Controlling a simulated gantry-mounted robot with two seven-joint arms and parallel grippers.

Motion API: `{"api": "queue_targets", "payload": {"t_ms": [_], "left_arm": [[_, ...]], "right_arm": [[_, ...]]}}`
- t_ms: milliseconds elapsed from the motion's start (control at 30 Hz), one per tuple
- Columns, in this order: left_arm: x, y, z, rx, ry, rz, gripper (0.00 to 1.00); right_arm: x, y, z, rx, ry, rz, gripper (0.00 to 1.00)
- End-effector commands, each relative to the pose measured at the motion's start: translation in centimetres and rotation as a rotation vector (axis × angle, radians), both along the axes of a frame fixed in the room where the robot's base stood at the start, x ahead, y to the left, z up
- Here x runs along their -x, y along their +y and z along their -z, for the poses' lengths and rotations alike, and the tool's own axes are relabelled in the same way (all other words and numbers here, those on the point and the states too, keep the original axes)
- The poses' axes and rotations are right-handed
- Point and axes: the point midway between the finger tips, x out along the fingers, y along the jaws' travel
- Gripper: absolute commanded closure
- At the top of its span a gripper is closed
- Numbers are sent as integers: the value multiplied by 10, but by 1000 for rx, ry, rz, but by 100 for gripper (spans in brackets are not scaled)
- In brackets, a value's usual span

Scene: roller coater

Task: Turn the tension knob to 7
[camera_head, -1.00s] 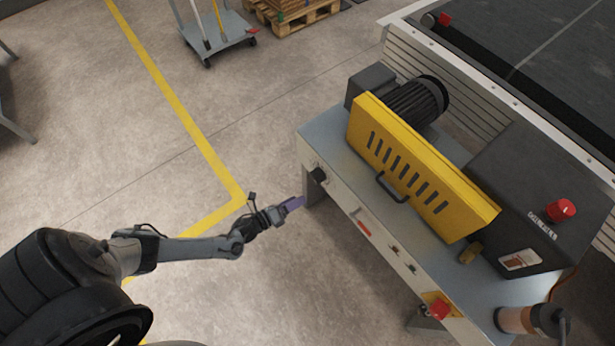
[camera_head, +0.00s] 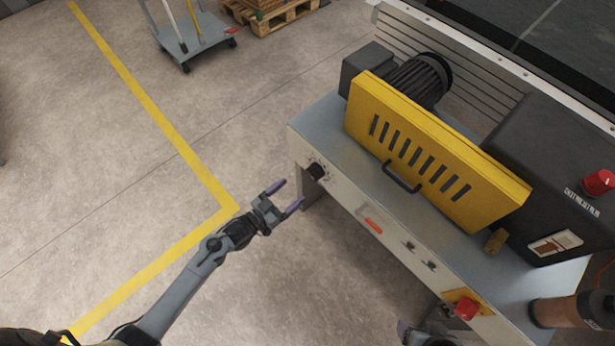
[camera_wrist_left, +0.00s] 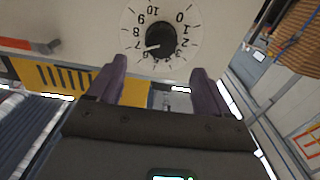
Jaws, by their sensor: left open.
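The tension knob (camera_head: 316,170) is a black round knob at the left end of the machine's pale front panel. In the left wrist view the knob (camera_wrist_left: 160,40) sits on a white dial numbered 0 to 10. Its white pointer mark points left and slightly down, close to 7; I cannot tell whether it is exactly on it. My left gripper (camera_head: 286,196) is open and empty, in front of the panel and short of the knob. Its two purple fingers are apart below the dial in the wrist view, not touching the knob.
A yellow slotted guard (camera_head: 430,155) with a black handle stands on the machine top. An orange-red switch (camera_head: 371,222) and a red button (camera_head: 466,307) lie farther right along the panel. The floor left of the machine is clear, with a cart (camera_head: 197,42) behind.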

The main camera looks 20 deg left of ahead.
Motion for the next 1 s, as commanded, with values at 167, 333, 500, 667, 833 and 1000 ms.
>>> {"api": "queue_targets", "payload": {"t_ms": [167,333,500,667,833,1000], "left_arm": [[-25,-11,1,2,-4,0,20],[-51,-24,2,1,-3,1,20],[-71,-33,2,0,-2,1,20],[-83,-39,1,0,-1,0,20],[-88,-41,0,-1,0,0,20],[-88,-41,0,-2,0,0,20]], "right_arm": [[0,-1,11,2,0,-1,24],[0,0,21,1,-1,-1,24],[0,0,30,-2,-1,2,24],[0,1,34,-4,0,3,24],[0,1,35,-7,-1,5,24],[0,2,34,-7,-1,5,24]]}}
